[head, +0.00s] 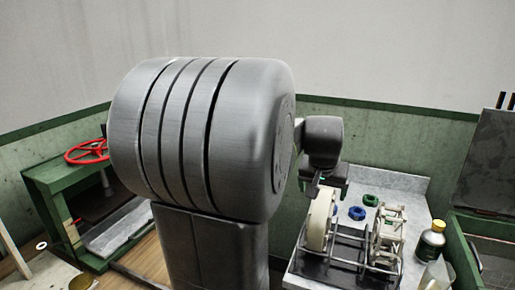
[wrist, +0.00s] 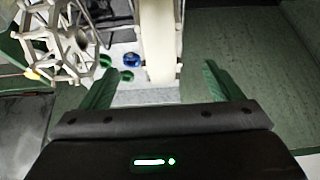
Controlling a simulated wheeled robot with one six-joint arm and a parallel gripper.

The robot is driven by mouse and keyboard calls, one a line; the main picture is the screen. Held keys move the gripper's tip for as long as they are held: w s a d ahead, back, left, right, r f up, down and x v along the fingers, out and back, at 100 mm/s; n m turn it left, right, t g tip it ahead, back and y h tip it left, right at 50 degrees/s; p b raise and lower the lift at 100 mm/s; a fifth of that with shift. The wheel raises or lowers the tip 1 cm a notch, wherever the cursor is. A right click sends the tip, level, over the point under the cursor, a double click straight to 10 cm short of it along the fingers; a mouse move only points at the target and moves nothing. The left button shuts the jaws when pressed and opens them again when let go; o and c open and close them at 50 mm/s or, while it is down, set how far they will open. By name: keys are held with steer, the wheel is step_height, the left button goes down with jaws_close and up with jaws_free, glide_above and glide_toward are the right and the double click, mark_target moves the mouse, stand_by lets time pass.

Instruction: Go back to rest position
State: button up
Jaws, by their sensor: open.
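My gripper (wrist: 160,82) is open in the wrist view, its two green fingers apart with nothing held between them. A cream wheel (wrist: 157,35) stands beyond the fingertips in that view. In the head view the end of my arm is above and behind the same cream wheel (head: 319,222), and my own large grey arm link hides much of the middle. I cannot tell in the head view how far the fingers are from the wheel.
A pale spoked reel (head: 388,232) stands right of the wheel on a grey worktop (head: 402,186). A blue ring (head: 357,213) and a green ring (head: 370,200) lie behind. A dark bottle (head: 432,240) stands right. A red handwheel (head: 87,152) tops a green bench at left.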

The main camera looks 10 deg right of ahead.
mark_target(322, 202)
steer(key=p+x, duration=0.1)
steer(key=x, duration=1)
steer(key=shift+w+d+f, duration=0.15)
steer(key=shift+w+d, duration=0.05)
steer(key=shift+w, duration=0.1)
steer(key=shift+s+p, duration=0.1)
steer(key=shift+p, duration=0.2)
